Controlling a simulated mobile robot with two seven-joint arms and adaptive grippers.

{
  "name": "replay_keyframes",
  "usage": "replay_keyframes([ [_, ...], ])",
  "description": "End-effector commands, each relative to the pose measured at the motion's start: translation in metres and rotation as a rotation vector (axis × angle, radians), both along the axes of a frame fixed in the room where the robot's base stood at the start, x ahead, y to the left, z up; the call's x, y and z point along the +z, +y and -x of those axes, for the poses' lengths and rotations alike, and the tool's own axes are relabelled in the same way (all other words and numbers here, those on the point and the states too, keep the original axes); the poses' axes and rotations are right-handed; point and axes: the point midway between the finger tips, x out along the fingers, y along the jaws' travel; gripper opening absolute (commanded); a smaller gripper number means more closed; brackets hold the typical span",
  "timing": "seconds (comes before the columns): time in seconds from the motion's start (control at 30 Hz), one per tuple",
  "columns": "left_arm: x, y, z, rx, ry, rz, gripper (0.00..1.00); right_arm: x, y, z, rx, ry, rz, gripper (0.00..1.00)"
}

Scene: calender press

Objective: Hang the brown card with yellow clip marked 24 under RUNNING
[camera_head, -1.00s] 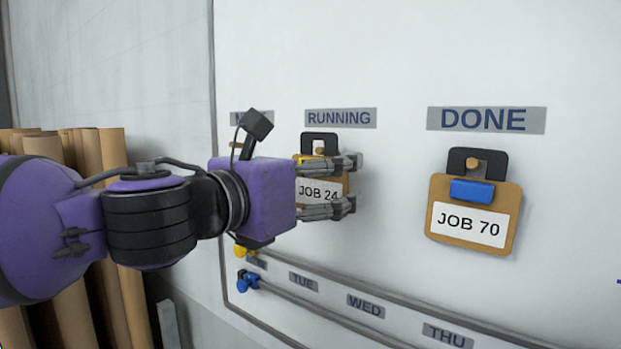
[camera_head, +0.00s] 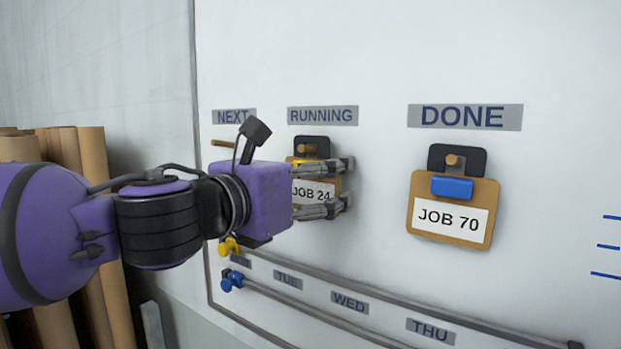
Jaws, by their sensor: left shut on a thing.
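The brown card marked JOB 24 (camera_head: 313,192) has a yellow clip, mostly hidden by my gripper, and a black hanger loop at its top. It is under the RUNNING label (camera_head: 322,116). A wooden peg (camera_head: 307,149) shows within its black loop; whether the loop bears on the peg I cannot tell. My left gripper (camera_head: 345,187) is shut on the card, its fingers reaching across it from the left. My right gripper is not in view.
A brown card JOB 70 (camera_head: 452,217) with a blue clip hangs under DONE (camera_head: 465,117). An empty peg (camera_head: 223,143) is under NEXT (camera_head: 234,116). A rail with day labels (camera_head: 350,302) runs below. Brown rolls (camera_head: 92,160) stand at left.

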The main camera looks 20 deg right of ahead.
Motion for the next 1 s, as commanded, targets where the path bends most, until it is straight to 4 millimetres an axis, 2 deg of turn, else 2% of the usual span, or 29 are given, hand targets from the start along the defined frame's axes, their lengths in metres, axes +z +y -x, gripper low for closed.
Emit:
replay_keyframes([
  [0.23, 0.000, 0.000, 0.000, 0.000, 0.000, 0.000, 0.57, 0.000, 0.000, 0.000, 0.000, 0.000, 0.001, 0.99],
  [0.27, 0.000, 0.000, 0.000, 0.000, 0.000, 0.000, 0.79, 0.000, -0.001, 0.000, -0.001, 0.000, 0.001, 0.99],
  [0.4, 0.000, 0.000, 0.000, 0.000, 0.000, 0.000, 0.98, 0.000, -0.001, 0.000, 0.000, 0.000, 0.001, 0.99],
  [0.8, 0.000, 0.001, 0.001, 0.000, 0.000, 0.000, 0.99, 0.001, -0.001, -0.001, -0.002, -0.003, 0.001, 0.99],
  [1.0, 0.000, 0.021, 0.015, 0.003, -0.001, -0.001, 0.99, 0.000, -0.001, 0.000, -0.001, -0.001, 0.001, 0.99],
])
